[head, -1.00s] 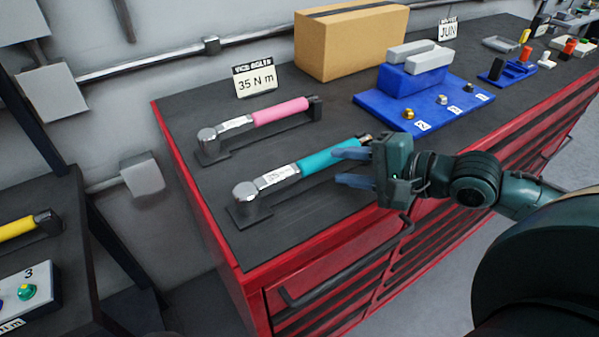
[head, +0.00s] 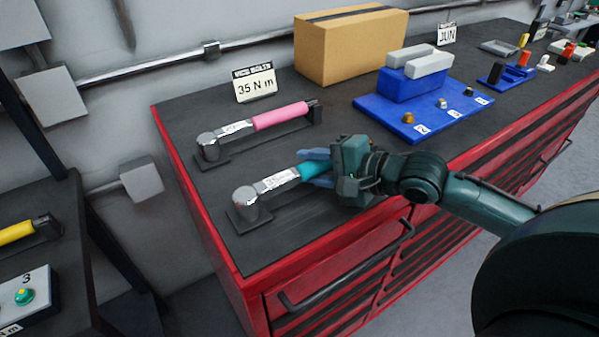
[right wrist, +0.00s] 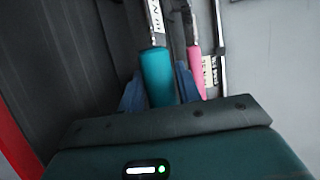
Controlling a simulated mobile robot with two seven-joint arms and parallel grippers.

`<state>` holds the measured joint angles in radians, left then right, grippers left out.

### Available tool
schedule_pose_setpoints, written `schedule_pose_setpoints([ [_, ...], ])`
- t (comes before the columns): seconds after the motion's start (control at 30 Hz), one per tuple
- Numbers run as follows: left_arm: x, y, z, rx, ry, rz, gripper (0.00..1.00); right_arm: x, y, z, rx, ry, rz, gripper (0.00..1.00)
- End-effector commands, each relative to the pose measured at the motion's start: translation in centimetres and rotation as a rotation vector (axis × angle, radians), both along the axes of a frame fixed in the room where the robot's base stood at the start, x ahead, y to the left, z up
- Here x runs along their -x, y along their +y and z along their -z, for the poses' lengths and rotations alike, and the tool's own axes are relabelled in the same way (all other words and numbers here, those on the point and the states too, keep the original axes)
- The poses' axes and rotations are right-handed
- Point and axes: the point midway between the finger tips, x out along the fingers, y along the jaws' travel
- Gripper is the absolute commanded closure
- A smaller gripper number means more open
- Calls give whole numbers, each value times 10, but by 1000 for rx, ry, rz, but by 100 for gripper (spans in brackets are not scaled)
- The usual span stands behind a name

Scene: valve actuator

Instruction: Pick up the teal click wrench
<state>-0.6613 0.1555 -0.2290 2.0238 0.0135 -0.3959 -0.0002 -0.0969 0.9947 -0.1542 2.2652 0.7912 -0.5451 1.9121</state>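The teal click wrench (head: 279,180) lies on the dark top of the red tool cabinet, its silver head in a dark holder toward the left. My right gripper (head: 312,169) is at the teal handle, one finger on each side, and its body hides the handle's far end. In the right wrist view the teal handle (right wrist: 157,74) runs between the two blue fingers (right wrist: 159,92). The fingers stand apart, close beside the handle; no firm grip shows. My left gripper is in neither view.
A pink-handled wrench (head: 278,116) lies in its holder just behind, beside a "35 N m" sign (head: 255,83). A cardboard box (head: 350,45) and a blue board (head: 425,118) stand farther back. The cabinet's front edge (head: 335,234) runs below my right arm.

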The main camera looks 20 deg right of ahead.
Motion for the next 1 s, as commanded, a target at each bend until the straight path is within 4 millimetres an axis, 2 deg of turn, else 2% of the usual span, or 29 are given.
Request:
schedule_pose_setpoints([
  [0.2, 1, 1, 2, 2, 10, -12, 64, -12, 8, 5, -1, -1, -1, 66],
  [0.47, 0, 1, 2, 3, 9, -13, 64, -13, 8, 6, 1, 0, 0, 67],
  [0.87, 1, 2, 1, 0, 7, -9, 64, -12, 8, 6, 1, 0, 0, 100],
  [1.0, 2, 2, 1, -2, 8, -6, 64, -13, 8, 4, -1, -4, -1, 100],
])
